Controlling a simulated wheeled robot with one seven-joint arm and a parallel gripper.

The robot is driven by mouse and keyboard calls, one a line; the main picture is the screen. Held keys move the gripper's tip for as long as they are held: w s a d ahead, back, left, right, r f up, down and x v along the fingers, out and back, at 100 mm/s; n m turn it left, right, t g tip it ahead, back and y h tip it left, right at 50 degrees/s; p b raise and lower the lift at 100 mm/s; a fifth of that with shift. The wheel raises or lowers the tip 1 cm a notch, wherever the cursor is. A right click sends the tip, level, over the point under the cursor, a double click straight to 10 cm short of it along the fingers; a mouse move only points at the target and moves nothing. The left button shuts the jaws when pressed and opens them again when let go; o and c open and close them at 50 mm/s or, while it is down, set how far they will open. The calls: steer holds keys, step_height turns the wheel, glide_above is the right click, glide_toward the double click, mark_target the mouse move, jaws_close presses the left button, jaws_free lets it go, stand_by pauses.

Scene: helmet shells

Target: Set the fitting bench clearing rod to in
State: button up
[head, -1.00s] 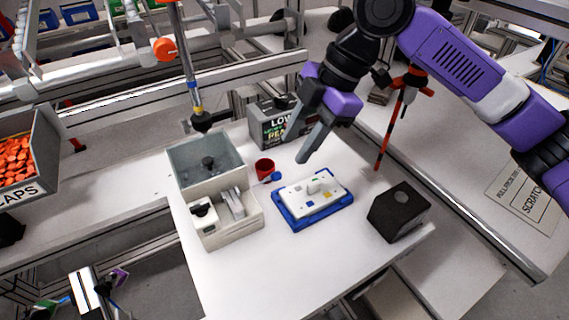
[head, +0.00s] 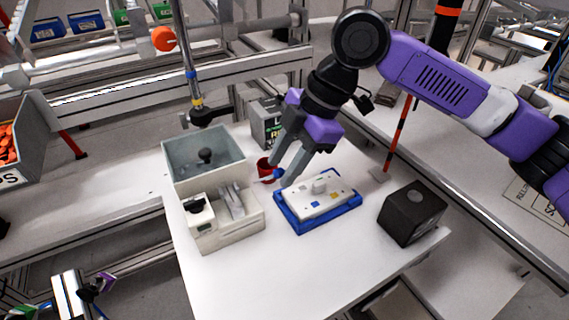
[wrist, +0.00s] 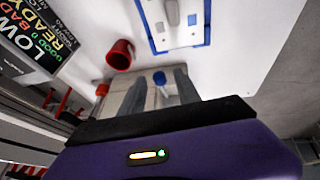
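The clearing rod is not plainly marked in either view, and I cannot tell which part it is. My gripper (head: 279,171) is open and empty, to the right of the bin, above the bench by a red cup. A small blue-ended piece (wrist: 159,78) shows between the fingers in the wrist view, apparently beyond them; its contact is unclear.
The red cup (head: 265,168) stands behind a blue tray (head: 345,218) holding a white plate (head: 320,197). A black box (head: 412,212) is at the right, near a red-and-black pole (head: 401,130). A printed box (wrist: 28,43) is behind the cup. The front of the bench is clear.

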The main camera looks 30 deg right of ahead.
jaws_close()
stand_by(1.3)
